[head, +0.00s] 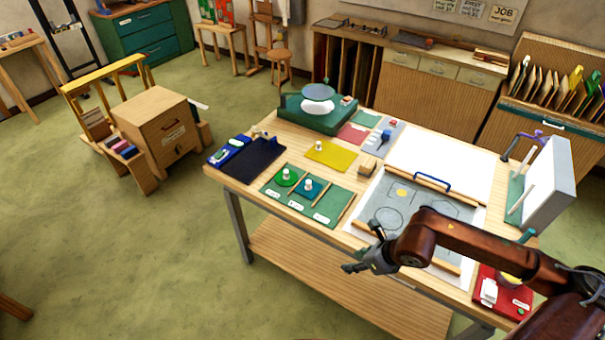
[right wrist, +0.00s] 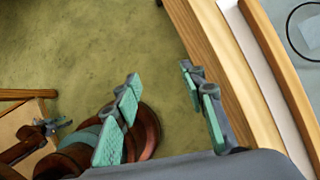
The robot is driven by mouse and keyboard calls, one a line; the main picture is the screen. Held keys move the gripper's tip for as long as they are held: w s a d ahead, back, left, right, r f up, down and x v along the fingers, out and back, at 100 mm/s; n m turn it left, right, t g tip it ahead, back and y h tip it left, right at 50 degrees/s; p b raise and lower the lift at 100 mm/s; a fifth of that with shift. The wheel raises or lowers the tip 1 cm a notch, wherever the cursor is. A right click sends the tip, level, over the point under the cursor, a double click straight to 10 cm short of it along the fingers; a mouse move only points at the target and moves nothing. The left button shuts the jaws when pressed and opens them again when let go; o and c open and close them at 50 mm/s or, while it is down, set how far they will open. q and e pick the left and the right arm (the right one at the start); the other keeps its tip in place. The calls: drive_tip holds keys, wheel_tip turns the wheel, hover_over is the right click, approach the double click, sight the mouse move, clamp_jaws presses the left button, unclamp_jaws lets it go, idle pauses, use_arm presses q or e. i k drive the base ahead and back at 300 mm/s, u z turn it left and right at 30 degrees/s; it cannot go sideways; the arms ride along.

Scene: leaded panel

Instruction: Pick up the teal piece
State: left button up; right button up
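The teal piece (head: 308,187) is a small teal block with a white knob on top. It sits in the middle section of a green tray (head: 325,212) on the worktable, beside a green round piece (head: 287,177). My right gripper (head: 352,267) is off the table's front edge, to the right of the tray and apart from the teal piece. In the right wrist view its fingers (right wrist: 160,84) are spread with nothing between them. A small grey gripper (right wrist: 52,126), seemingly my left one, shows at the lower left there; its fingers are too small to read.
A grey board with drawn outlines (head: 412,205) lies right of the tray, framed by wooden strips. A yellow sheet (head: 331,154), a dark blue pad (head: 254,160) and a green stand (head: 315,118) are behind and left. A red tray (head: 510,283) is at the right corner.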

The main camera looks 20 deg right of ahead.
sight(308, 188)
drive_tip(key=i, duration=1.25)
